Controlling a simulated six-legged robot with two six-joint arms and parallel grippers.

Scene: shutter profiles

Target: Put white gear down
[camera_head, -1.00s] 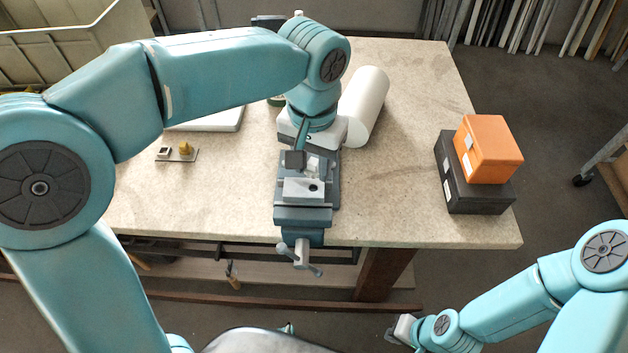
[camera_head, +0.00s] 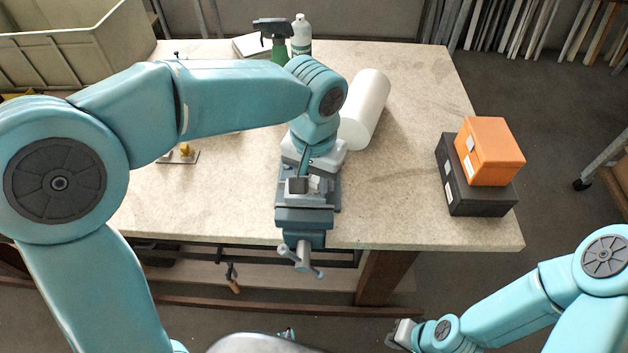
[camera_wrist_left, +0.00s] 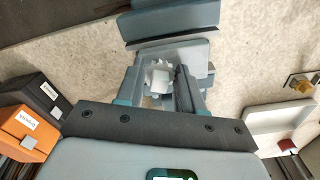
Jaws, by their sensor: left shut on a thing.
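The white gear (camera_wrist_left: 160,78) shows between the fingers in the left wrist view, partly hidden by them. My left gripper (camera_wrist_left: 158,92) is shut on it. In the head view my left gripper (camera_head: 303,184) points down over the grey-blue vise (camera_head: 303,216) at the table's front edge, and the gear itself is hard to make out. The vise also shows in the left wrist view (camera_wrist_left: 172,22), just beyond the fingertips. I cannot tell whether the gear touches the vise. My right gripper (camera_head: 398,335) is low, in front of the table; its fingers are too small to read.
A white roll (camera_head: 364,108) lies behind the vise. An orange box (camera_head: 489,151) sits on a black box (camera_head: 478,190) at right. A small plate with a yellow knob (camera_head: 184,150) lies left. A spray bottle (camera_head: 272,35) and white bottle (camera_head: 301,36) stand behind. Table between vise and boxes is clear.

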